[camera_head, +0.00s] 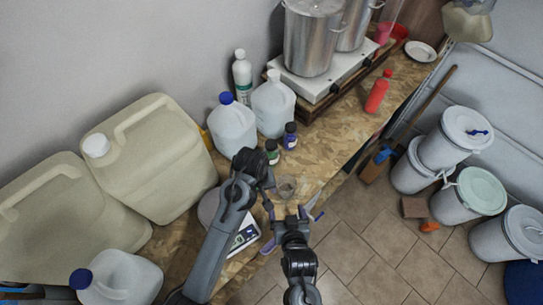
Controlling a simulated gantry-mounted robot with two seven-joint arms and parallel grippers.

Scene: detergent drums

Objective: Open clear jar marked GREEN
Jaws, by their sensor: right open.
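A small dark bottle with a green label or cap (272,151) stands on the wooden bench, beside a similar bottle with a blue-purple cap (290,135). A small clear round vessel (287,188) sits near the bench's front edge. I cannot read any marking, so I cannot tell which is the jar marked GREEN. My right gripper (291,215) is open and empty, just in front of the clear vessel, its fingers spread to either side. My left gripper (266,186) is beside the clear vessel, to its left. Its fingers are mostly hidden behind its own dark body.
A scale (245,237) lies under my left arm. White jugs (233,125) and large beige canisters (150,160) stand to the left. Steel pots (312,40) on a white hotplate and a red bottle (378,92) are at the back. Lidded white buckets (468,195) stand on the tiled floor.

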